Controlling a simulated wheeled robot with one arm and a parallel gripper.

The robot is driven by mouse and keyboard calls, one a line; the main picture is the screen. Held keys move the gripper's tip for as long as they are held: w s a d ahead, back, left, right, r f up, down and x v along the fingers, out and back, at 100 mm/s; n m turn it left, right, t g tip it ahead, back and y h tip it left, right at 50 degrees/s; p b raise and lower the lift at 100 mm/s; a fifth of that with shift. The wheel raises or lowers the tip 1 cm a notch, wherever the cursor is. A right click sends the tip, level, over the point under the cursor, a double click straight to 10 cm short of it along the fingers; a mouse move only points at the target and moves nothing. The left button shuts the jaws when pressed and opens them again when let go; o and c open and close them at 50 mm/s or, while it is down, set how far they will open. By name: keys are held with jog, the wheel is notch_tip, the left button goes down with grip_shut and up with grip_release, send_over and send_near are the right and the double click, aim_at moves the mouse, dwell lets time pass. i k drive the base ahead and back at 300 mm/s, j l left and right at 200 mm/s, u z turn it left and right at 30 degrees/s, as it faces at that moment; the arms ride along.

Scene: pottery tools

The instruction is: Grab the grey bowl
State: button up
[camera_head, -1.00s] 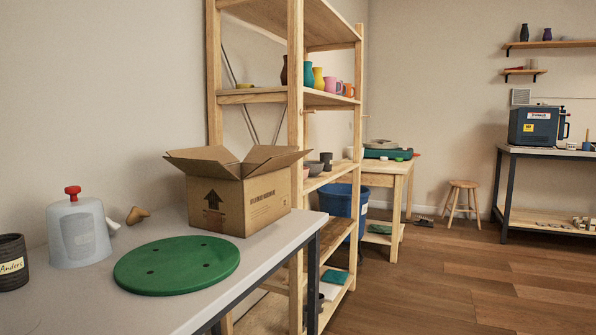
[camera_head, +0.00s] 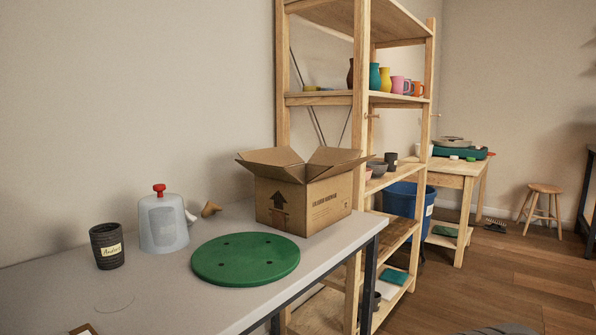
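A small grey bowl (camera_head: 377,169) sits on the middle shelf of the wooden shelving unit, right of the cardboard box. It is partly hidden by the shelf's front post and by things near it. A dark grey cup (camera_head: 391,161) stands just behind it to the right, and a small pinkish piece (camera_head: 368,175) is at its left. My gripper is not in view.
The wooden shelf (camera_head: 363,130) stands beyond a grey table (camera_head: 200,300) holding a cardboard box (camera_head: 335,199), a green disc (camera_head: 246,259), a clear container (camera_head: 163,225) and a dark labelled cup (camera_head: 107,247). A blue bin (camera_head: 402,200) stands behind the shelf. Wooden floor is open at right.

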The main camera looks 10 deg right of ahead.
aim_at(379, 169)
jog(key=i+l+u, duration=0.15)
jog(key=l+u, duration=0.15)
jog(key=i+l+u, duration=0.25)
jog(key=l+u, duration=0.3)
jog(key=l, duration=0.15)
jog(key=l+u, duration=0.25)
jog(key=l, duration=0.15)
jog(key=i, duration=0.05)
